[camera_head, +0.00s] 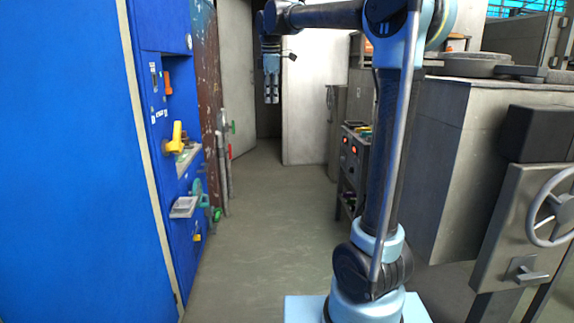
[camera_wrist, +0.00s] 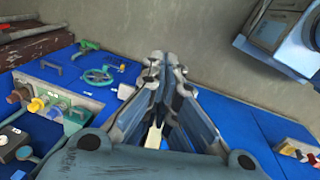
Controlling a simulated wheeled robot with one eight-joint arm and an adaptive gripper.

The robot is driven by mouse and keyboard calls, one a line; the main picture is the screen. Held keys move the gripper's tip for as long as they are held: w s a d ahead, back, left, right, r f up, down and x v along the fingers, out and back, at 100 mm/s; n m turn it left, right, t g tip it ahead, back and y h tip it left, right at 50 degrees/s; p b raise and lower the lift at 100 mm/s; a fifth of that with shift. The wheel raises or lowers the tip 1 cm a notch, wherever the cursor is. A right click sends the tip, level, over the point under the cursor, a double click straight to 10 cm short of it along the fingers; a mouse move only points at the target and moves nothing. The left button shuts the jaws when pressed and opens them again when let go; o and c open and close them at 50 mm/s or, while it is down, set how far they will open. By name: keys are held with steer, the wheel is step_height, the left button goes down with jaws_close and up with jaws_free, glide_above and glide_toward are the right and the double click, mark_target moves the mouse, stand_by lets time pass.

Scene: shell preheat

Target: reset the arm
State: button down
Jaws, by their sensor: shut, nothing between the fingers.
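My gripper (camera_head: 271,92) hangs pointing down at the upper middle of the head view, clear of the cabinet and the floor. In the wrist view my gripper (camera_wrist: 160,62) shows from behind with its fingertips close together. It is shut and holds nothing. My arm rises from my base at the lower right of the head view and bends left at the top to the gripper.
A blue cabinet (camera_head: 70,150) fills the left side, with a yellow handle (camera_head: 177,137) and an orange handle (camera_head: 168,82) sticking out. A grey machine with a handwheel (camera_head: 554,208) stands right. The floor (camera_head: 262,215) between is clear. The wrist view shows a teal handwheel (camera_wrist: 97,76).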

steer(key=s+d+f+m, duration=1.4)
steer(key=s+d+f, duration=0.85)
steer(key=s, duration=0.25)
steer(key=s+d+f+m, duration=0.2)
steer(key=s+f+m, duration=0.3)
steer(key=s+f, duration=0.4)
step_height(320, 180, down, 4)
steer(key=shift+f+m, duration=0.2)
steer(key=shift+m, duration=0.1)
steer(key=shift+s+d, duration=0.1)
steer(key=shift+w+f, duration=0.2)
steer(key=shift+w, duration=0.2)
